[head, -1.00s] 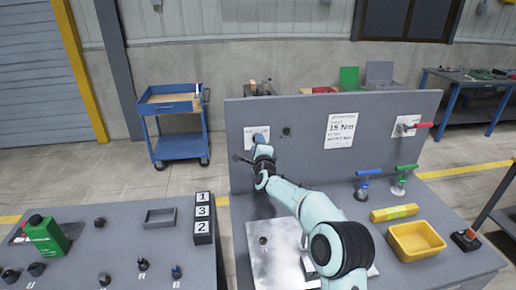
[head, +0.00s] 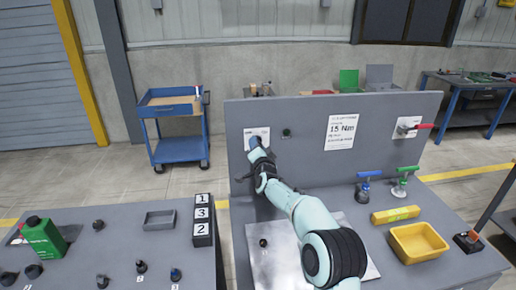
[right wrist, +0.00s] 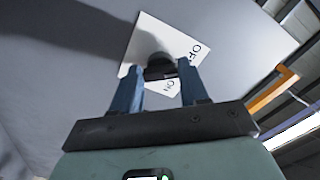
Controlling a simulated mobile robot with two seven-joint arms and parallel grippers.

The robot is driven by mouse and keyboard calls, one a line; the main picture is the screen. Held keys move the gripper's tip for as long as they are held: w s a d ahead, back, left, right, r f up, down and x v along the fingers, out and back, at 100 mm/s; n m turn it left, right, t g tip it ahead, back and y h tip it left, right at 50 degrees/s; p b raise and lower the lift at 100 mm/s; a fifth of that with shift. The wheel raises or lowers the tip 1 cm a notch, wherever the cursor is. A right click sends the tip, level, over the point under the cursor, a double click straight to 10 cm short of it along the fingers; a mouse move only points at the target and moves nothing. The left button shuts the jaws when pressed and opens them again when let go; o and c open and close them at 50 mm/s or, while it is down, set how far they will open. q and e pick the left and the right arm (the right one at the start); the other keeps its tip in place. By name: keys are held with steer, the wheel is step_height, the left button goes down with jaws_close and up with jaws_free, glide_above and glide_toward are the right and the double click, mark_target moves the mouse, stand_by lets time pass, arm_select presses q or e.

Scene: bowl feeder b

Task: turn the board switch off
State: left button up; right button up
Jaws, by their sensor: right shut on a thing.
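The board switch has a white label plate (head: 262,131) on the left part of the grey upright board (head: 300,165). The dark switch knob (right wrist: 160,66) stands out from the plate between the two blue fingers there. My right gripper (head: 256,143) is at the plate and its fingers (right wrist: 158,88) are shut on the knob. In the head view the fingers hide the knob, and I cannot read its position. My left gripper is not in view.
A dark round fitting (head: 286,133) and a 15 Nm sheet (head: 340,132) are on the board. A red-handled valve (head: 418,127) is at its right. A yellow bin (head: 418,243) and blue- and green-handled tools (head: 369,185) stand on the bench below.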

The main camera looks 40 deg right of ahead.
steer(key=shift+r+n, duration=0.1)
steer(key=shift+n, duration=0.6)
steer(key=o, duration=1.1)
steer(key=shift+w, duration=0.1)
steer(key=shift+c, duration=0.2)
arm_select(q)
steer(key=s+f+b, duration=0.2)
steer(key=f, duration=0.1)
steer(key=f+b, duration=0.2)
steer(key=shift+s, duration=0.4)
arm_select(e)
steer(key=v, duration=1.3)
steer(key=shift+s, duration=0.2)
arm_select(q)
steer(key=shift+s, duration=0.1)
arm_select(e)
steer(key=shift+a, duration=0.15)
